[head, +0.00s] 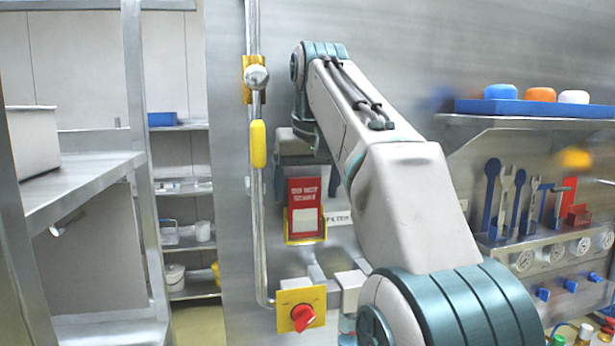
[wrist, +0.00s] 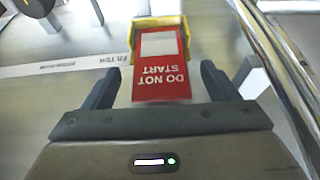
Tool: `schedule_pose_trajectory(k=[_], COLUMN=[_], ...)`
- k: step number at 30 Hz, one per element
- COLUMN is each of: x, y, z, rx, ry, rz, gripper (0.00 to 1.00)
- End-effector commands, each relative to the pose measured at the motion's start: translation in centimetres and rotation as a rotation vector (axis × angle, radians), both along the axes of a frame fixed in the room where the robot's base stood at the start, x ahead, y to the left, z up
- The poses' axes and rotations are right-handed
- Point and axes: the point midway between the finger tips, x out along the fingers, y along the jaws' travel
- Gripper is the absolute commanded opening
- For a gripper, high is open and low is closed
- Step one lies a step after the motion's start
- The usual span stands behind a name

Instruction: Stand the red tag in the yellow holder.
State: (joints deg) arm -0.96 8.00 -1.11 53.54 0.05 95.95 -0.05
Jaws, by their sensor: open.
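The red tag (head: 305,193), with a white patch and the words "DO NOT START", stands upright in the yellow holder (head: 306,239) on the metal wall. In the wrist view the tag (wrist: 161,85) shows upside down, its far end inside the rim of the yellow holder (wrist: 186,24). My gripper (wrist: 160,80) is open, with one dark finger on each side of the tag's near end and gaps between the fingers and the tag. In the head view my arm hides most of the gripper.
A vertical metal pipe (head: 257,210) with a yellow handle (head: 258,144) runs just left of the holder. A red knob on a yellow plate (head: 302,307) is below. Tools (head: 515,200) and a shelf (head: 490,122) are to the right.

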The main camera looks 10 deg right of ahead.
Motion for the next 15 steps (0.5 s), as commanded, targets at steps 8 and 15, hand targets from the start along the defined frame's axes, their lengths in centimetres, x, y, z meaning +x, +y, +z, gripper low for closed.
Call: schedule_pose_trajectory(k=[8,15], x=[-1.3,-3.5], y=[0.0,0.0], z=[3.9,9.2], rx=[0.000,0.000], ry=[-0.004,-0.004], rz=[0.000,0.000], gripper=[0.81,0.81])
